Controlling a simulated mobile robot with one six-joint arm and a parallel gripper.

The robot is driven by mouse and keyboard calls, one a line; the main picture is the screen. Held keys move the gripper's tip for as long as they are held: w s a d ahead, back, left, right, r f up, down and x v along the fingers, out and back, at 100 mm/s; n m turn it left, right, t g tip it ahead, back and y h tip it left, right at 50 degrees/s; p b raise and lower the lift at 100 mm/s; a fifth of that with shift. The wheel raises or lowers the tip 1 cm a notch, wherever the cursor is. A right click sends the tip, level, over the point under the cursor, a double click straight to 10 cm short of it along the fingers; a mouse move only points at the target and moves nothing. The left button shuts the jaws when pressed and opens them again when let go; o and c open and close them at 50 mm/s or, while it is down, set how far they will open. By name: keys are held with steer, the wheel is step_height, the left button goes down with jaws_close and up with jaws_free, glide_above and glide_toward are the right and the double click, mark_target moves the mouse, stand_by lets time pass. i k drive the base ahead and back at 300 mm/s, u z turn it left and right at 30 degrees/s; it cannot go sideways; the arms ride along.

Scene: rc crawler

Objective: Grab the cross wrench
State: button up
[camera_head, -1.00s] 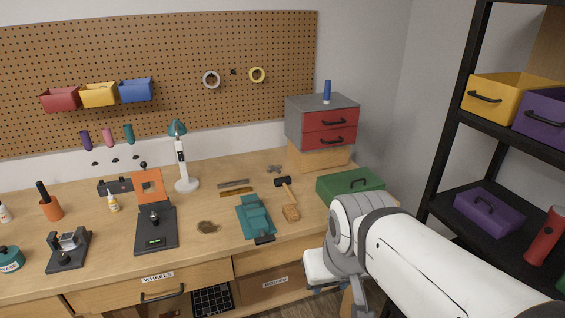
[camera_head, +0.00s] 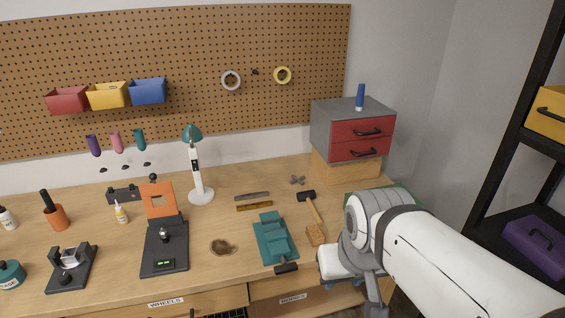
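A small grey cross-shaped piece, which looks like the cross wrench (camera_head: 297,180), lies flat on the workbench (camera_head: 120,275) near the wall, left of the wooden block under the red-drawer cabinet. It is small in the picture. My white arm comes in from the lower right, and its wrist is bent down at the bench's front edge. My gripper's fingers are not visible; they are hidden or below the picture. Nothing touches the cross wrench.
A hammer (camera_head: 309,202) and a teal vise (camera_head: 273,239) lie in front of the cross wrench. Flat bars (camera_head: 254,206) are to its left. The red-drawer cabinet (camera_head: 351,129) stands to its right. A green box (camera_head: 408,192) is partly behind my arm.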

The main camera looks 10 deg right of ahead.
mark_target(299, 179)
steer(key=i, duration=1.05)
steer(key=z, duration=0.05)
